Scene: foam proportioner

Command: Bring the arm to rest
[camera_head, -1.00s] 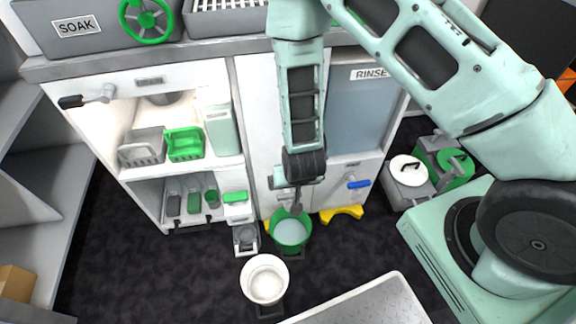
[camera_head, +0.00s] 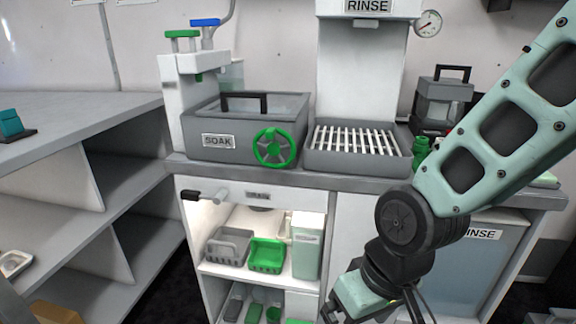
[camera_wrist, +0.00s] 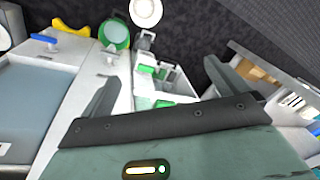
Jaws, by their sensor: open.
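My arm is bent at the right of the head view, with a dark round joint in front of the counter. My gripper shows at the bottom of the wrist view (camera_wrist: 163,84). Its two dark fingers stand wide apart with nothing between them. In the head view its lower end is cut off by the bottom edge. The wrist view looks down past the fingers to the floor and the white cabinet.
The counter holds the SOAK basin (camera_head: 222,141) with a green wheel (camera_head: 281,148) and a slatted tray (camera_head: 354,141). Grey and green baskets (camera_head: 266,256) sit in the cabinet below. Shelves stand at left.

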